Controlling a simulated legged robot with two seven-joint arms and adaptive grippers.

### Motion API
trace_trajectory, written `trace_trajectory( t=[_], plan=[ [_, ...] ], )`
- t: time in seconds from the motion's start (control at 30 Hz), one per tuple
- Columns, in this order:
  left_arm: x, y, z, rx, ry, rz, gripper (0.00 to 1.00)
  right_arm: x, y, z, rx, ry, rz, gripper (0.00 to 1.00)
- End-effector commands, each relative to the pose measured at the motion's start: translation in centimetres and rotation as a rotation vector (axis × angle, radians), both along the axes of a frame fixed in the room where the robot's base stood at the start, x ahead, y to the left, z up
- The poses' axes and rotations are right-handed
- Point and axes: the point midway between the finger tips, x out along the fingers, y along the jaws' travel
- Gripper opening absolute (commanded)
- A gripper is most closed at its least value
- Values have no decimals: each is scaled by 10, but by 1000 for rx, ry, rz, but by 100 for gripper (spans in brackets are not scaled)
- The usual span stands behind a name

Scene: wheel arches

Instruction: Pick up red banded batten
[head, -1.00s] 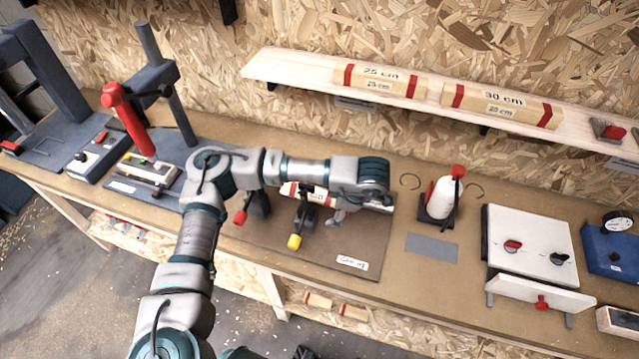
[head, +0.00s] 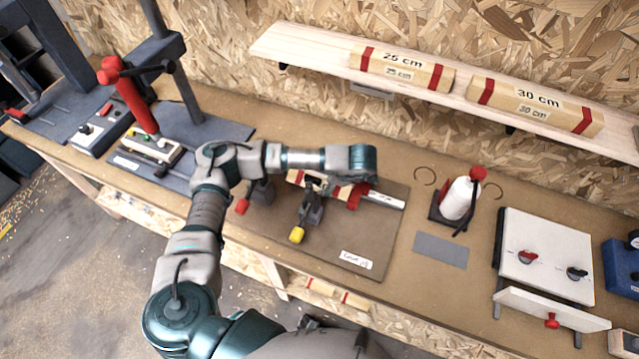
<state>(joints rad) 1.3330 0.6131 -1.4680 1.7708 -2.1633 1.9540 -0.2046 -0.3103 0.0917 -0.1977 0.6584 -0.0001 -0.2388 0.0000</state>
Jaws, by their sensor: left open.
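A wooden batten with red bands (head: 356,196) lies in the clamp jig on the brown board (head: 376,236) on the bench. My arm and wrist cover much of it in the head view. My left gripper (head: 341,190) is open, over the right part of this batten. Its fingers are mostly hidden under the wrist, so I cannot tell whether they touch the batten. Two more red-banded battens lie on the wall shelf: one marked 25 cm (head: 402,68) and one marked 30 cm (head: 535,103). My right gripper is not in view.
A yellow-tipped clamp (head: 308,210) stands at the batten's front. A white bottle in a stand (head: 458,198) and a white panel box (head: 545,256) are to the right. A red-handled press (head: 128,95) stands at the left. The grey patch (head: 440,250) is bare.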

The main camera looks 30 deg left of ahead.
Motion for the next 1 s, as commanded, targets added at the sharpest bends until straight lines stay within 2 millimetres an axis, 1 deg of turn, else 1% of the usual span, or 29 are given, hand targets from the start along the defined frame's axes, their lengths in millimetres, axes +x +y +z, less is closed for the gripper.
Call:
trace_trajectory(
  t=[0.03,0.13,0.3,0.43,0.53,0.7,0.73,0.77,0.8,0.87,0.9,0.97,1.0],
  plan=[
    [0,1,-2,0,-1,0,86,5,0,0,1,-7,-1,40],
    [0,3,-8,1,2,0,86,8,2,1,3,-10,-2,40],
    [1,11,-32,3,4,0,86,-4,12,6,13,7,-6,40],
    [4,19,-47,2,2,0,86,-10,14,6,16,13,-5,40],
    [5,22,-52,1,1,-1,86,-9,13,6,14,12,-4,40],
    [5,22,-52,0,0,-1,86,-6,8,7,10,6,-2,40],
    [5,22,-52,0,0,-1,83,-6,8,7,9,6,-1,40],
    [5,22,-52,0,0,-1,76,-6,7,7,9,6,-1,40],
    [5,22,-52,0,0,-1,66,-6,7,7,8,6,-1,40],
    [5,22,-52,0,0,-1,51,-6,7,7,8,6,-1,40],
    [5,22,-52,0,0,-1,41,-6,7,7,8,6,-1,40],
    [5,22,-52,0,0,-1,26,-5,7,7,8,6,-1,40],
    [5,22,-52,0,0,-1,16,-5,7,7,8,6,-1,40]
  ],
)
